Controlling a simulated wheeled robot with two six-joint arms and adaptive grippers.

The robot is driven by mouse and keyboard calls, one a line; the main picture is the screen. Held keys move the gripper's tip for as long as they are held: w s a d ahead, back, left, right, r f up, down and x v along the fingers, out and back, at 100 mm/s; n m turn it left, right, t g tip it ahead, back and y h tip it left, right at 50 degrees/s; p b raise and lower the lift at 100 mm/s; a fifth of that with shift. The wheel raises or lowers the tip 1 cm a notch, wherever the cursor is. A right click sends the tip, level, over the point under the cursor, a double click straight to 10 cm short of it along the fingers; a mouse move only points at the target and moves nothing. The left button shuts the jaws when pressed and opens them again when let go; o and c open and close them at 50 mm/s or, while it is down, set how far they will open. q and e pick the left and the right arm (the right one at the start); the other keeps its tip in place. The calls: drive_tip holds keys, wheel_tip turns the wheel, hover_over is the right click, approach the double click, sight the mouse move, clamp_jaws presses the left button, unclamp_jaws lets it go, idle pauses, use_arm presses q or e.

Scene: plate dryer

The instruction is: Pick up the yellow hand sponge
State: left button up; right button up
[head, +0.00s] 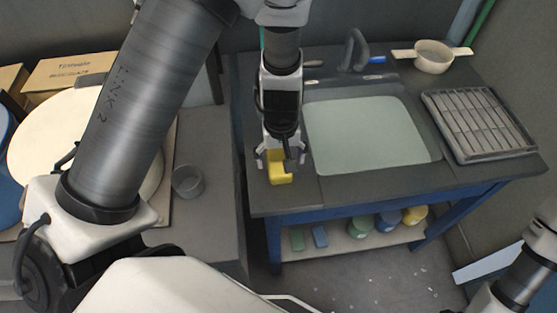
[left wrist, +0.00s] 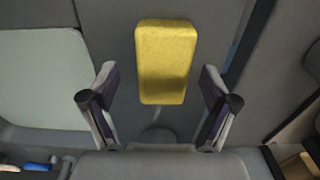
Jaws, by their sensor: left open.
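The yellow hand sponge (head: 280,177) lies near the front left of the dark worktop, partly hidden by my left gripper in the head view. My left gripper (head: 276,158) points down over it and is open. In the left wrist view the sponge (left wrist: 166,60) is a yellow block standing out between and mostly beyond the two fingertips of the gripper (left wrist: 160,92). There is a gap on both sides, and nothing is held. My right gripper is not in view; only part of my right arm shows at the lower right.
A pale green panel (head: 365,135) is set in the worktop (head: 345,187) right of the sponge. A metal rack (head: 480,124) and a pale handled bowl (head: 433,56) stand farther right. A small grey cup (head: 187,181) stands on the left counter. A gap separates the counters.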

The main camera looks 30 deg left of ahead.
use_arm(q)
drive_tip(key=shift+w+a+f, duration=0.1)
drive_tip(key=shift+a+f, duration=0.1)
drive_tip(key=shift+f, duration=0.7)
drive_tip(key=shift+a+f, duration=0.15)
drive_tip(key=shift+d+r, duration=0.2)
drive_tip(key=c, duration=1)
